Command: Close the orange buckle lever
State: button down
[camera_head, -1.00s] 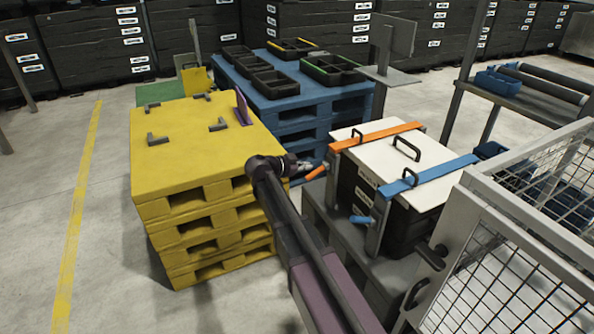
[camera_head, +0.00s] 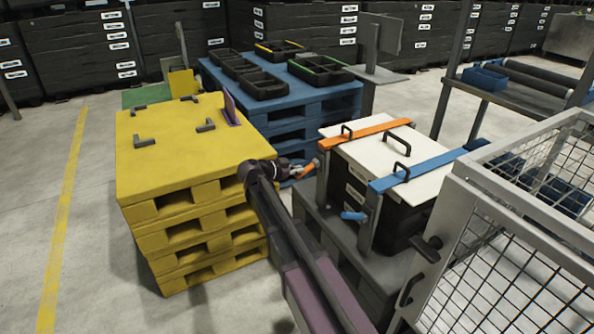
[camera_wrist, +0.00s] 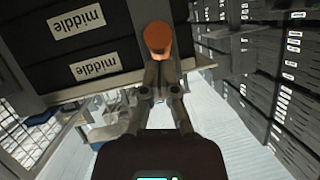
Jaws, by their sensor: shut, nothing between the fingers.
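The orange buckle lever (camera_head: 308,170) sticks out, tilted, from the near left side of the black crate, below the end of the orange strap (camera_head: 370,133). In the wrist view, the lever's rounded orange end (camera_wrist: 157,40) is just beyond my fingertips. My gripper (camera_head: 294,171) is shut and empty, right beside the lever; its fingers (camera_wrist: 158,72) point at the lever's end. I cannot tell whether they touch it. The lever's lower part is partly hidden by the gripper in the head view.
The black crate with a white lid (camera_head: 345,150) stands on a grey pallet (camera_head: 330,245). A blue strap (camera_head: 425,170) and blue lever (camera_head: 353,216) are nearer. A yellow pallet stack (camera_head: 150,190) is left, blue pallets (camera_head: 300,105) behind, a mesh cage (camera_head: 520,240) right.

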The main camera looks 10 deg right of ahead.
jog(key=shift+w+d+f+b, duration=0.15)
jog(key=shift+f+b, duration=0.6)
jog(key=shift+r, duration=0.1)
jog(key=shift+s+a+r+p, duration=0.3)
jog(key=shift+r+p, duration=0.3)
jog(key=shift+p, duration=0.15)
jog(key=p+v, duration=0.4)
jog(key=v, duration=0.8)
jog(key=shift+s, duration=0.15)
jog(key=shift+d+r, duration=0.15)
